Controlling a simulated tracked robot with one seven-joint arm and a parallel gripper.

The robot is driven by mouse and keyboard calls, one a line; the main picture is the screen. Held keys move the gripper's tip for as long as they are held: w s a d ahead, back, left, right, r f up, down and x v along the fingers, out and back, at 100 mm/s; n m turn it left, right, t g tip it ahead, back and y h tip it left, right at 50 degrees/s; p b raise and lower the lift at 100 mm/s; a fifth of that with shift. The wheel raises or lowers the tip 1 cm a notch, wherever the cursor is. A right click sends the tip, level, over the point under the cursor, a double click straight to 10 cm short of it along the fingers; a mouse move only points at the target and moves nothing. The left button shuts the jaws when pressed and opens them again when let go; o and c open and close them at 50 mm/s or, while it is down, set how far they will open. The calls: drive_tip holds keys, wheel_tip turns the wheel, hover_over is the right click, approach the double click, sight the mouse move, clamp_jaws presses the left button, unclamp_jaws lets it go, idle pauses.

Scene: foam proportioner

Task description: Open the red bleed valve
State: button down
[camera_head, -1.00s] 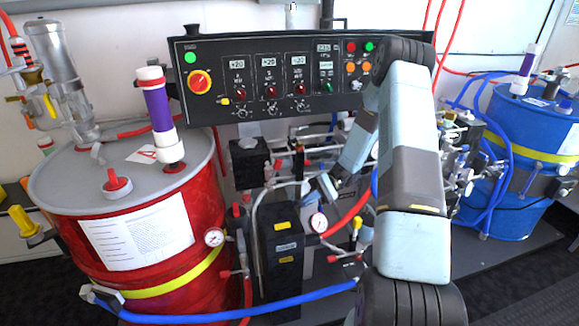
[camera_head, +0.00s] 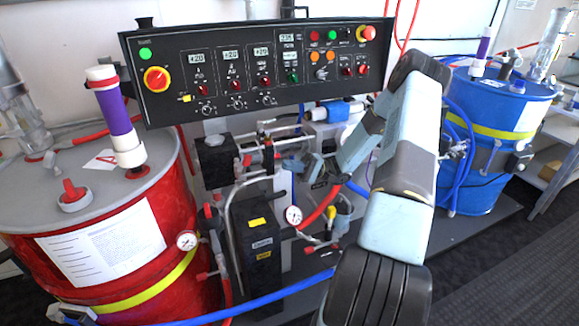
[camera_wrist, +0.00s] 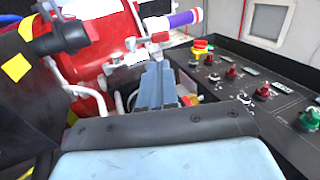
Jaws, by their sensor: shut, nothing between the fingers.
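Several small red-handled valves sit on the pipework between the red drum and the control panel. One red handle (camera_head: 207,211) stands beside the drum, another (camera_head: 203,276) is lower down, and one (camera_head: 247,160) is near the black block. I cannot tell which is the bleed valve. My gripper (camera_head: 314,170) is in front of the pipework, below the control panel and right of these handles. In the wrist view my gripper (camera_wrist: 155,72) is shut and empty, its fingers pointing towards the pipes by the drum. Whether it touches anything is unclear.
The red drum (camera_head: 95,245) with a purple tube (camera_head: 116,118) stands left. The control panel (camera_head: 260,72) overhangs the pipework. A black box (camera_head: 258,235), gauges and a blue hose (camera_head: 250,305) crowd the lower middle. A blue drum (camera_head: 485,185) stands right; floor at right is open.

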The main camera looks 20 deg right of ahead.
approach(245, 168)
drive_tip(key=a+r, duration=0.4)
drive_tip(key=shift+a, duration=0.15)
drive_tip(key=shift+w+r, duration=0.1)
